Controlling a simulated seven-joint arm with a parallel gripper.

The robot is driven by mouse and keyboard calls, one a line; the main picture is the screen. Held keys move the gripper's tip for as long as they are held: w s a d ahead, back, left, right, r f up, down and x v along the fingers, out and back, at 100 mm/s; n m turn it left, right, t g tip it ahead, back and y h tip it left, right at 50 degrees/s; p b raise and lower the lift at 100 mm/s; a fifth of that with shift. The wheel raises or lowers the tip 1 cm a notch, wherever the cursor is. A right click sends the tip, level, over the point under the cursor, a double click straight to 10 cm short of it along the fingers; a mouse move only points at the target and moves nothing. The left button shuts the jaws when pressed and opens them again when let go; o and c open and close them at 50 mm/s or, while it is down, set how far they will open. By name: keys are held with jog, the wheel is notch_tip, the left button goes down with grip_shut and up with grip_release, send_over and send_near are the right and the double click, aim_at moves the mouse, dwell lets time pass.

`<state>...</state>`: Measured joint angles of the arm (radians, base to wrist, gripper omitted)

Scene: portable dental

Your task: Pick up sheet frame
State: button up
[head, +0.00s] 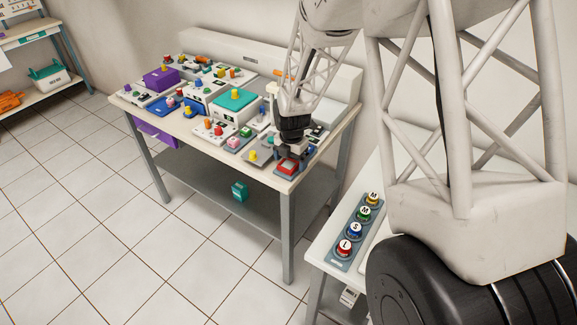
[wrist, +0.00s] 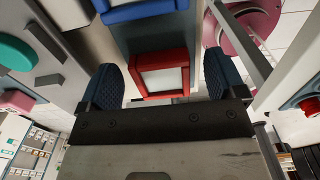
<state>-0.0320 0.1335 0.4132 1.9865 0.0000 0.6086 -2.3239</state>
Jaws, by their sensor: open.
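A small red frame with a pale sheet inside, which I take as the sheet frame (head: 287,168), sits near the front right corner of the table. In the wrist view the red frame (wrist: 161,58) lies between my two dark blue fingers, with a gap showing on each side. My gripper (head: 289,154) is right over or at the frame, and its fingers stand apart in the wrist view (wrist: 158,82). The frame's near part is partly hidden by the gripper body. I cannot tell how high the fingertips are above the table.
The table (head: 222,160) is crowded left of the gripper with boxes, panels and coloured knobs, including a teal-topped box (head: 235,104) and a purple box (head: 161,78). In the wrist view a blue-edged piece (wrist: 137,11) lies just beyond the red frame. A teal item (head: 239,191) is on the lower shelf.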

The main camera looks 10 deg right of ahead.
aim_at(291, 162)
jog(key=shift+c, duration=0.4)
jog(key=c, duration=0.9)
jog(key=shift+r, duration=0.8)
notch_tip(291, 162, up, 2)
jog(key=shift+r, duration=0.1)
jog(key=s, duration=1)
jog(key=s+r, duration=0.1)
jog(key=s, duration=0.5)
jog(key=shift+d, duration=0.25)
